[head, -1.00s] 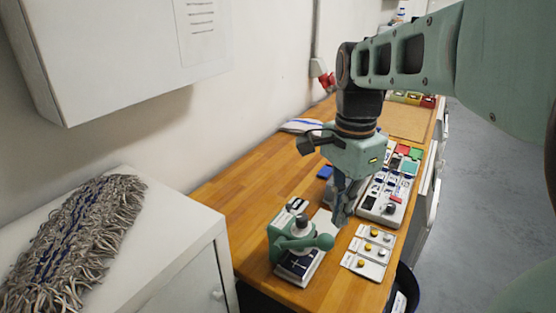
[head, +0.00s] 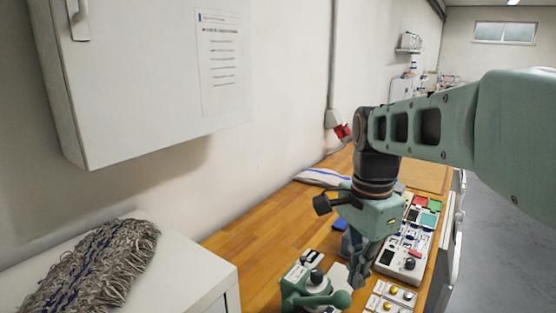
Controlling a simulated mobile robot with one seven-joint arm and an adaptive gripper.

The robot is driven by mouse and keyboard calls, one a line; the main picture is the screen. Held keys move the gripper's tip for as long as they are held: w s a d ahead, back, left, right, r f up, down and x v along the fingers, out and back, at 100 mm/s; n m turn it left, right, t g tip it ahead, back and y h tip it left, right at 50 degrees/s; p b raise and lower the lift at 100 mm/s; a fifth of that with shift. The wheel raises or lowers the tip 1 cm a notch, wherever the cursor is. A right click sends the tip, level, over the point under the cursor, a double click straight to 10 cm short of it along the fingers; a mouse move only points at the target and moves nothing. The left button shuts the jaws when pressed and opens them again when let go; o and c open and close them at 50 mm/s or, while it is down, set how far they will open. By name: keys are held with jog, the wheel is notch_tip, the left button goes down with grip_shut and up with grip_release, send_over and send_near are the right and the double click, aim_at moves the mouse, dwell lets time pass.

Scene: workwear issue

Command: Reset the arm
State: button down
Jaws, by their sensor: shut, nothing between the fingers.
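My gripper (head: 357,283) points down over the wooden worktop (head: 258,255), with its fingers together and nothing between them. It is above and right of a green hand press (head: 312,287) with a ball-ended lever, apart from it as far as I can see. My arm reaches in from the right edge of the head view and bends down at the wrist. The fingertips partly cover the worktop behind them.
Right of my gripper are a white device (head: 404,257) with coloured tiles and cards with yellow buttons (head: 393,291). A folded cloth (head: 324,177) lies behind. At left are a cabinet (head: 140,90) and a grey mop head (head: 95,268). Bare worktop lies left of my gripper.

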jog(key=s+a+r+n+t+p, duration=0.1)
jog(key=s+n+t+p, duration=0.2)
jog(key=s+n, duration=0.6)
jog(key=n+t, duration=0.2)
jog(key=n, duration=0.2)
jog(key=shift+s+a+r+t, duration=0.2)
jog(key=shift+s+a+t, duration=0.1)
jog(key=shift+s+a, duration=0.1)
